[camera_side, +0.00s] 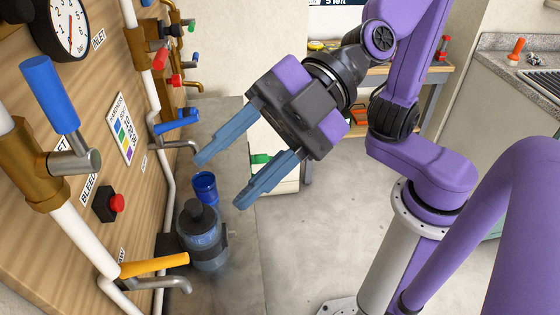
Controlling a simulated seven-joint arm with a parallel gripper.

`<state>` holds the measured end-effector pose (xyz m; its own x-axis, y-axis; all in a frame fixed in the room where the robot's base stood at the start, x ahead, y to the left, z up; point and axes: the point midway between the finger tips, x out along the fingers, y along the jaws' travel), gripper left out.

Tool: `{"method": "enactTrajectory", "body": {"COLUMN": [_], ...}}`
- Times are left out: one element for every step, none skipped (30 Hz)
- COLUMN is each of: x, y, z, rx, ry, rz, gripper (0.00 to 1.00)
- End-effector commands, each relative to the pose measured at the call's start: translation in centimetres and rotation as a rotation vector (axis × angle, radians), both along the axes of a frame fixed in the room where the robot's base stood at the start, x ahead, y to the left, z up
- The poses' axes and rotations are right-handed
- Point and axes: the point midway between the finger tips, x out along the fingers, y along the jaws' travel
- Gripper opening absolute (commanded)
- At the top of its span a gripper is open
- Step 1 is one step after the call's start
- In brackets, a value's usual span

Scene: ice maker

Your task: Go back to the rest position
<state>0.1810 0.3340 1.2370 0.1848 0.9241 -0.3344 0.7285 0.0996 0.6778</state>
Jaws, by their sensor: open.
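My gripper (219,181) is open and empty. Its two blue-grey fingers point down and left, towards the wooden panel with pipes. The fingertips look to be above a blue cup (205,187), which shows between them. My purple arm comes in from the right and the top, with its base on the floor at the lower right. No marker of a rest position shows.
The wooden panel (100,190) on the left carries white pipes, a gauge (66,29), a blue-handled valve (50,93), a yellow lever (155,265) and a red button (116,203). A dark canister (203,240) stands beside it. The floor (300,240) in the middle is clear.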

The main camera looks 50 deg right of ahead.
Motion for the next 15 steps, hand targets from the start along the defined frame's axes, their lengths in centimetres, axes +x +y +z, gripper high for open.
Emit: {"method": "enactTrajectory", "body": {"x": [0.0,-0.2,-0.4,-0.5,-0.6,-0.7,-0.8,-0.9,-1.0,-1.0,-1.1,-1.1,-1.2,-1.2,-1.3], "y": [-1.2,-1.9,-2.9,-3.8,-4.7,-5.9,-6.9,-8.0,-9.4,-10.6,-11.8,-13.5,-14.8,-16.1,-17.9], "z": [-1.5,-2.4,-3.5,-4.4,-5.3,-6.5,-7.4,-8.2,-9.3,-10.1,-10.9,-11.9,-12.6,-13.2,-14.0], "rx": [-0.052,-0.086,-0.133,-0.17,-0.208,-0.262,-0.303,-0.344,-0.4,-0.444,-0.486,-0.543,-0.585,-0.627,-0.679], "ry": [0.073,0.119,0.181,0.226,0.271,0.332,0.375,0.417,0.471,0.511,0.55,0.6,0.635,0.668,0.709], "rz": [-0.003,-0.005,-0.014,-0.025,-0.039,-0.063,-0.085,-0.111,-0.151,-0.185,-0.224,-0.281,-0.329,-0.377,-0.447], "gripper": [0.47,0.47,0.47,0.47,0.47,0.47,0.47,0.47,0.47,0.47,0.47,0.47,0.47,0.47,0.47]}}
